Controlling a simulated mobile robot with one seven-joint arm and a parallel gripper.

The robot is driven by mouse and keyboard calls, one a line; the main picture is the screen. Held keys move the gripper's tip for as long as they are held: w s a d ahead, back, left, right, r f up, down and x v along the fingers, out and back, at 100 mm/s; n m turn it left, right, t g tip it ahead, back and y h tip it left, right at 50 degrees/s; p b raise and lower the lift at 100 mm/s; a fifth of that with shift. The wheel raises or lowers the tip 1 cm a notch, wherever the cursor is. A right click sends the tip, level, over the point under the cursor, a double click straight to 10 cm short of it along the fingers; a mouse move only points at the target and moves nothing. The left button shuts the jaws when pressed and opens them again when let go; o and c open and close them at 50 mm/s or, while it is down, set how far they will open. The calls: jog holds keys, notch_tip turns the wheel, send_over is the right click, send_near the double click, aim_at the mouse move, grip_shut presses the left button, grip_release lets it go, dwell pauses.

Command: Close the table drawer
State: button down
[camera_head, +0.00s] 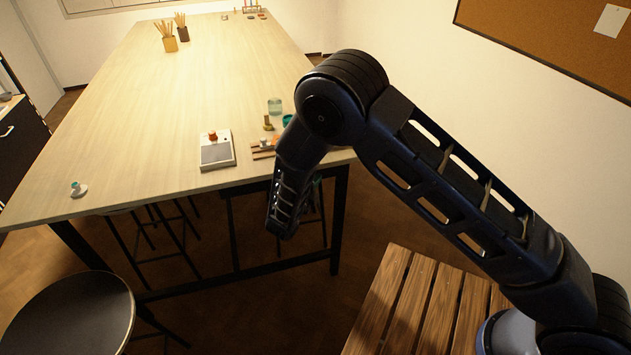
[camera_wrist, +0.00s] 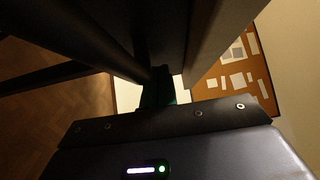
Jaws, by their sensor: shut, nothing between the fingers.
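The long pale-topped table (camera_head: 150,90) fills the left and middle of the head view. No drawer front shows clearly there; my arm covers part of the table's near right edge. In the wrist view my gripper (camera_wrist: 162,88) is shut, dark and empty, pointing up the picture under dark panels and bars (camera_wrist: 130,25). These look like the table's underside or drawer, but I cannot tell which. I also cannot tell whether the fingertips touch them.
A round dark stool (camera_head: 68,315) stands at the front left, and more stools stand under the table. A slatted wooden bench (camera_head: 415,305) is at the front right. A corkboard (camera_head: 550,35) hangs on the right wall.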

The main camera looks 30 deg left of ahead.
jog(key=s+d, duration=0.3)
jog(key=s, duration=1)
jog(key=n+g+y, duration=0.5)
jog(key=n+y, duration=0.4)
jog(key=y, duration=0.4)
send_near(223, 193)
jog(key=x, duration=0.7)
jog(key=shift+d, duration=0.1)
